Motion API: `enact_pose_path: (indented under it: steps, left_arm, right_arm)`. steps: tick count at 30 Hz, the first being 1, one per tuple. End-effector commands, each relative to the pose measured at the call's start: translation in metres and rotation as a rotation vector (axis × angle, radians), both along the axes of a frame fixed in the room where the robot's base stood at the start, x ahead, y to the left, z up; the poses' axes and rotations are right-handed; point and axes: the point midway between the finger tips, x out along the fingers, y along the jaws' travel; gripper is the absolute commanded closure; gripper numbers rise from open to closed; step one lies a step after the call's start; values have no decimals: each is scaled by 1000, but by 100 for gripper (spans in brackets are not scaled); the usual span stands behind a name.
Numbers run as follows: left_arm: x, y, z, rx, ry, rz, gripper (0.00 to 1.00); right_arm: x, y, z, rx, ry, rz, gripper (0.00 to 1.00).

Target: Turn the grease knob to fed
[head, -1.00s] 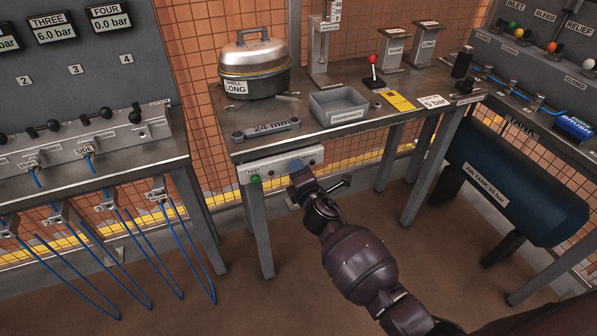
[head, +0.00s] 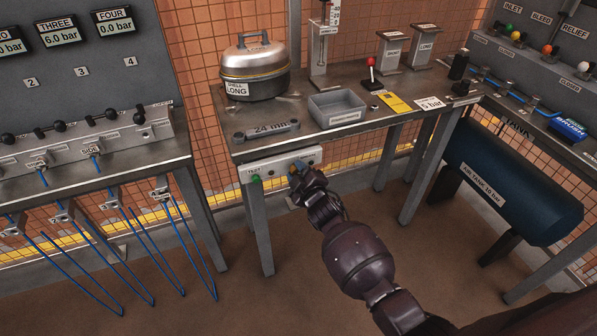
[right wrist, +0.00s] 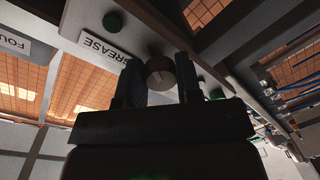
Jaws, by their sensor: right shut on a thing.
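The grease knob (right wrist: 160,73) is a round, brownish-grey knob on a pale panel, beside the upside-down GREASE label (right wrist: 103,48) in the right wrist view. My right gripper (right wrist: 160,82) has one finger on each side of the knob and is shut on it. In the head view my right gripper (head: 299,176) reaches up to the panel (head: 275,168) under the middle bench's front edge and covers most of the knob there. The knob's exact setting cannot be read. My left gripper is out of view.
A green button (head: 256,179) sits left on the panel, by the TEST label. Above, the bench holds a 24 mm wrench (head: 266,131), a grey tray (head: 338,107) and a lidded pot (head: 255,70). Blue hoses hang at left. The floor below is clear.

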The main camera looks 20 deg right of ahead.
Motion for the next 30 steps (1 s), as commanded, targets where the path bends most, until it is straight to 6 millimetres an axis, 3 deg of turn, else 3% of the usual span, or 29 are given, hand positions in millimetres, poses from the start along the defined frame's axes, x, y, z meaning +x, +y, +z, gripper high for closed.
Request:
enact_pose_path:
  steps: [12, 30]
  left_arm:
    - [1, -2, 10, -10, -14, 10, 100]
    - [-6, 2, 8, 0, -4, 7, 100]
  right_arm:
    - [0, 0, 0, 396, 13, 0, 92]
    - [0, 1, -2, 928, 33, 0, 92]
